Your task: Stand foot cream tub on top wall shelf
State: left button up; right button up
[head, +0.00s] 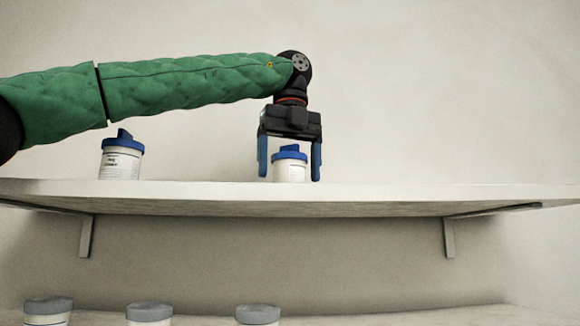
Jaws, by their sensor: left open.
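A white tub with a blue lid (290,168) stands upright on the top wall shelf (370,193). Its lower edge is hidden by the shelf's front edge. My left gripper (290,172) points down from above with its blue fingers open, one on each side of this tub. A gap shows beside the tub at each finger. Whether this is the foot cream tub cannot be read. Another white tub with a blue lid (122,157) stands on the shelf further left, its label too small to read. My right gripper is not in view.
Several grey-lidded tubs stand below on a lower surface, including one at the left (48,308), one in the middle (149,313) and one further right (258,314). Brackets (449,237) hold the shelf. The shelf right of my gripper is clear.

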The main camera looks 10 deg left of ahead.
pick_arm(q)
jog(key=shift+r, duration=0.35)
notch_tip(320, 180, up, 4)
jog(key=shift+d+f, duration=0.1)
notch_tip(320, 180, up, 6)
jog(key=shift+s+r+p, duration=0.15)
jog(key=shift+r+p, duration=0.1)
jog(key=shift+p, duration=0.9)
jog(key=shift+r, duration=0.3)
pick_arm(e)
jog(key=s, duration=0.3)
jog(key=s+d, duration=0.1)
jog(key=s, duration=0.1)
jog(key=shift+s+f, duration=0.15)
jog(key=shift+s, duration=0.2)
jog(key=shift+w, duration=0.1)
